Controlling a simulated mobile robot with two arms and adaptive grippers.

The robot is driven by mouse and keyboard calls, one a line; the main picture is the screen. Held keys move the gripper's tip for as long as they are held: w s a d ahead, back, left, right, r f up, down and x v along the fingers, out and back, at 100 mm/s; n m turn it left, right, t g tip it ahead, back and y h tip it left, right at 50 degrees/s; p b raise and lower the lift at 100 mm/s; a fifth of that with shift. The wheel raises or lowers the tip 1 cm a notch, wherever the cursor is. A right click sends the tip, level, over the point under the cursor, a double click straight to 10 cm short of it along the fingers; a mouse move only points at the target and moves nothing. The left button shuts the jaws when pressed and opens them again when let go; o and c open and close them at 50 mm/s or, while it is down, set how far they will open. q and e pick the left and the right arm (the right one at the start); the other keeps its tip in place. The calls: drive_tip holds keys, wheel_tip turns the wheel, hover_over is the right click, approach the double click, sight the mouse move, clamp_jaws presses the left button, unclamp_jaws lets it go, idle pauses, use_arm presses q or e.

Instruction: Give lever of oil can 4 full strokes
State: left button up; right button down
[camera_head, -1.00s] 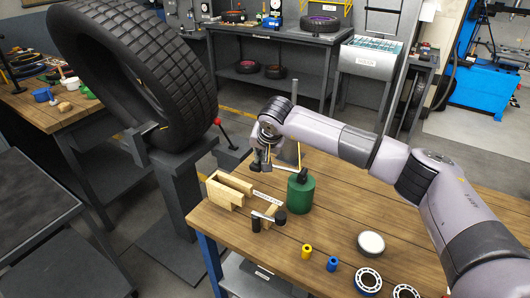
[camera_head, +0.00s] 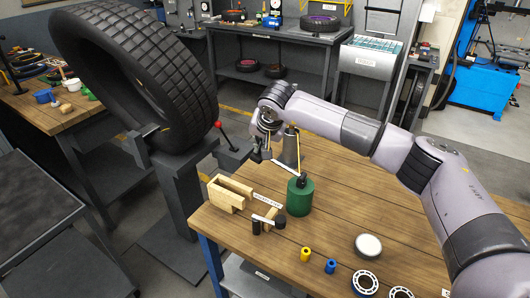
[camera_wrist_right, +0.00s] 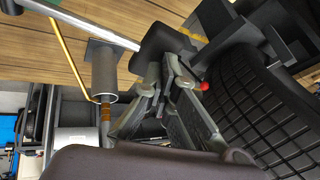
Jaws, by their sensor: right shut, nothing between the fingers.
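The oil can is a green cylinder (camera_head: 300,196) with a black cap, upright on the wooden table. Its pale grey lever (camera_head: 284,167) slopes up and left from the cap towards my right gripper (camera_head: 261,153). A thin brass spout (camera_head: 298,152) rises from the can. In the right wrist view, the grey lever (camera_wrist_right: 95,22) ends in a dark grip (camera_wrist_right: 165,48) right at the fingertips of my right gripper (camera_wrist_right: 162,78). The fingers are shut and hold nothing; whether they touch the grip is unclear. The brass spout (camera_wrist_right: 68,55) shows beside it. My left gripper is out of view.
A grey upright post (camera_head: 289,146) stands just behind the can. A big tyre (camera_head: 140,75) stands left.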

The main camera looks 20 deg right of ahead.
wheel_tip(320, 180, up, 7)
drive_tip(key=p, duration=0.3)
idle(0.7)
drive_tip(key=shift+r, duration=0.1)
wheel_tip(320, 180, up, 7)
drive_tip(key=s+d+p, duration=0.2)
drive_tip(key=p, duration=0.6)
drive_tip(key=shift+w+a+f+b, duration=0.25)
drive_tip(key=shift+f+b, duration=1.15)
drive_tip(key=shift+f, duration=0.95)
drive_tip(key=shift+w+a+f+b, duration=0.2)
drive_tip(key=shift+f+b, duration=1.25)
drive_tip(key=shift+f, duration=0.85)
drive_tip(key=shift+w+a+f+b, duration=0.25)
drive_tip(key=shift+f+b, duration=1.15)
drive_tip(key=shift+f, duration=0.95)
drive_tip(key=shift+f, duration=0.15)
